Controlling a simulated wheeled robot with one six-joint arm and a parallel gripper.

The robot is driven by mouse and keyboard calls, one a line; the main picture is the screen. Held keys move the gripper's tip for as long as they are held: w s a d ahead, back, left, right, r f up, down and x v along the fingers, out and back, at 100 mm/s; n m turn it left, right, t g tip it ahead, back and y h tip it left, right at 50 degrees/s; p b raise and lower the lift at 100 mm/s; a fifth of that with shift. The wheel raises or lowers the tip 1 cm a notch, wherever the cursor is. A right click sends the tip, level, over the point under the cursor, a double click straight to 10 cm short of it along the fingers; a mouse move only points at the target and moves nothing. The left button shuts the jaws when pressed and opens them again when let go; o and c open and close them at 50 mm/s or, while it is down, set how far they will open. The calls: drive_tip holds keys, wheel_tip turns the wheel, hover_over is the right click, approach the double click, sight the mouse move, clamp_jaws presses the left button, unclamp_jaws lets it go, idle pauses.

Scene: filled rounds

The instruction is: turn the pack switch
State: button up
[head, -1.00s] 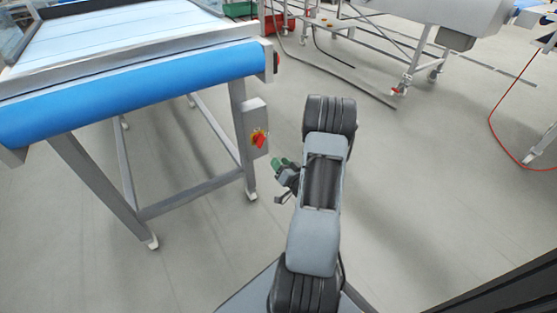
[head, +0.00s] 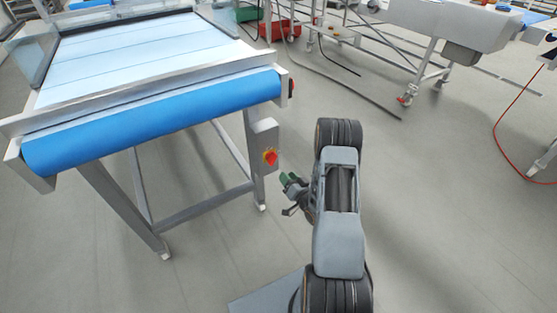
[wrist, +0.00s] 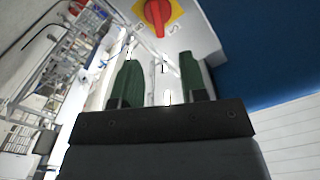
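The pack switch is a red rotary knob (head: 270,157) on a yellow plate, on a grey box (head: 263,135) fixed to the leg of the blue-ended conveyor (head: 160,112). In the wrist view the red knob (wrist: 158,14) is at the top, partly cut by the frame edge, with its handle pointing down. My gripper (head: 291,184) is just right of and below the switch box in the head view. In the wrist view its two green fingers (wrist: 158,75) are apart with nothing between them. The fingertips stop short of the knob.
A red button (head: 291,88) is on the conveyor's right end. Red (head: 279,30) and green crates stand at the back. Another steel machine (head: 450,22) stands back right, with cables on the floor. The floor (head: 440,220) to the right is clear.

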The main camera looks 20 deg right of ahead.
sight(274, 161)
drive_tip(key=w, duration=0.3)
drive_tip(key=w+b, duration=0.1)
drive_tip(key=w, duration=0.3)
drive_tip(key=w+a, duration=0.1)
drive_tip(key=w, duration=0.2)
drive_tip(key=shift+w+b, duration=0.35)
drive_tip(key=shift+w, duration=0.05)
drive_tip(key=shift+a, duration=0.1)
clamp_jaws()
